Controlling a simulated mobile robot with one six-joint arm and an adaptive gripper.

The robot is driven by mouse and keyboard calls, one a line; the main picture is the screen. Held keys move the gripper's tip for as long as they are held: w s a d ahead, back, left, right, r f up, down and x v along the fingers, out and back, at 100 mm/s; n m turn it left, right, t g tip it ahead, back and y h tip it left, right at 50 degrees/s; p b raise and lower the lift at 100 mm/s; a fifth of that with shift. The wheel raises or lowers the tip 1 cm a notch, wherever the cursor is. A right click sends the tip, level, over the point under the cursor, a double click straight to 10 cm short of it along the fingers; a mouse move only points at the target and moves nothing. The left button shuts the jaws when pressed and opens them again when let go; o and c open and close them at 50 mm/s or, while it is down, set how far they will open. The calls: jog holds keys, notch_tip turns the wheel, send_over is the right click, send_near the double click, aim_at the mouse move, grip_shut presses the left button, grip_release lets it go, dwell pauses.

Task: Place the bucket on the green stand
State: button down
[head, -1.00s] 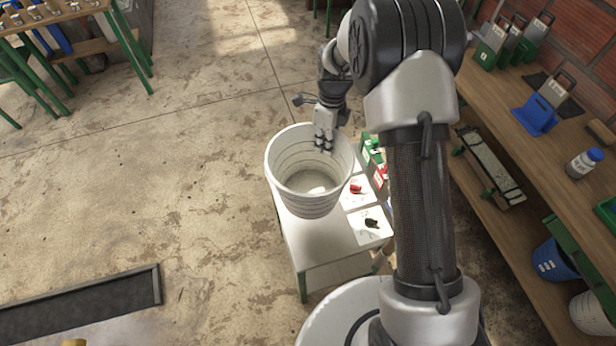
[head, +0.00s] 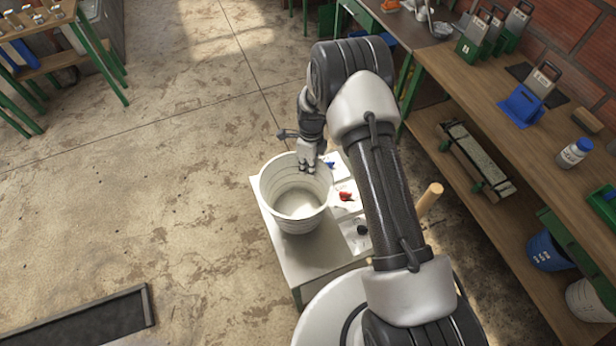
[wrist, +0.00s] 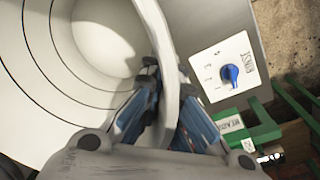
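The white bucket (head: 280,208) is upright at the small pale-topped stand with green legs (head: 315,265) in the head view. I cannot tell whether its base touches the stand top or hangs just above it. My gripper (head: 309,170) is at the bucket's far right rim. In the wrist view my gripper (wrist: 169,80) has one finger inside and one outside the bucket's rim (wrist: 160,30), and looks shut on it. The bucket's base is hidden from outside.
Dial cards with a blue knob (wrist: 230,74) and a red knob (head: 346,196) lie beside the bucket on the stand. A wooden workbench (head: 545,135) with tools runs along the right. A dark floor channel (head: 80,325) is at lower left. Open concrete floor lies left.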

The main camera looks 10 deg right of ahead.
jog(key=shift+f, duration=2.35)
jog(key=shift+f+b, duration=0.15)
jog(key=shift+b, duration=0.25)
jog(key=c, duration=1.8)
grip_release()
